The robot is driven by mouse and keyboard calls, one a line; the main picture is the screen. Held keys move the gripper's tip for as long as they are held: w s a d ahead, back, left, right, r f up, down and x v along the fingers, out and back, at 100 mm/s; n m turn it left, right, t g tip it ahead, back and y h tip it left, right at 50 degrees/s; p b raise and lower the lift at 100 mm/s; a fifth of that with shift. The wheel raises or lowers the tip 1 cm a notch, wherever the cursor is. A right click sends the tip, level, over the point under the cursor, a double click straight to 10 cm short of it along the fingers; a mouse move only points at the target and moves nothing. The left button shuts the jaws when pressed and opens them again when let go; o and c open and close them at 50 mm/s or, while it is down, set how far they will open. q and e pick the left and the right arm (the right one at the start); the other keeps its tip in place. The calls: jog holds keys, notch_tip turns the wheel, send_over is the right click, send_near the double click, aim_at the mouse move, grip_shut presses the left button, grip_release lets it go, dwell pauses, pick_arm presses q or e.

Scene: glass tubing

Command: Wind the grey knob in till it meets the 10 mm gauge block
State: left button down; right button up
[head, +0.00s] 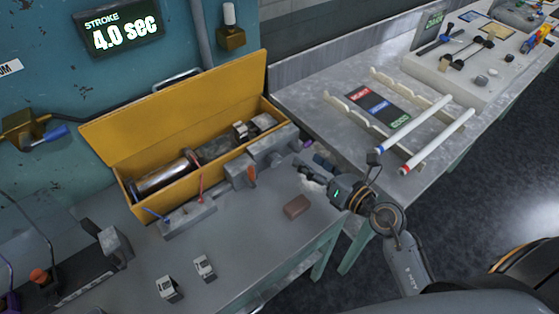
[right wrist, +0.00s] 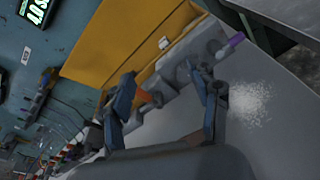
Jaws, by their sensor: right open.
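A grey bench fixture (head: 268,157) stands along the front of the yellow box; it also shows in the right wrist view (right wrist: 160,85). It carries blocks, an orange lever (head: 251,177) and a purple-tipped part (right wrist: 234,41) at its right end. I cannot tell for certain which grey part is the knob, nor pick out the 10 mm gauge block. My right gripper (head: 305,175) is open and empty, just right of the fixture. In the right wrist view its spread fingers (right wrist: 165,85) frame the fixture's round grey parts. My left gripper is out of view.
The open yellow box (head: 120,150) holds a metal cylinder (head: 165,175). A brown block (head: 296,206) and two small pale blocks (head: 168,288) (head: 204,267) lie on the bench. White rods (head: 437,142) rest on a rack at right. The front bench is mostly clear.

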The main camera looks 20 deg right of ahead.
aim_at(277, 162)
notch_tip(277, 162, down, 5)
jog(key=n+g, duration=0.3)
jog(key=x, duration=0.4)
jog(key=p+x, duration=0.1)
jog(key=x, duration=0.7)
jog(key=shift+w+f+p, duration=0.3)
jog(key=shift+f+p, duration=0.05)
jog(key=shift+f, duration=0.15)
jog(key=c, duration=1.2)
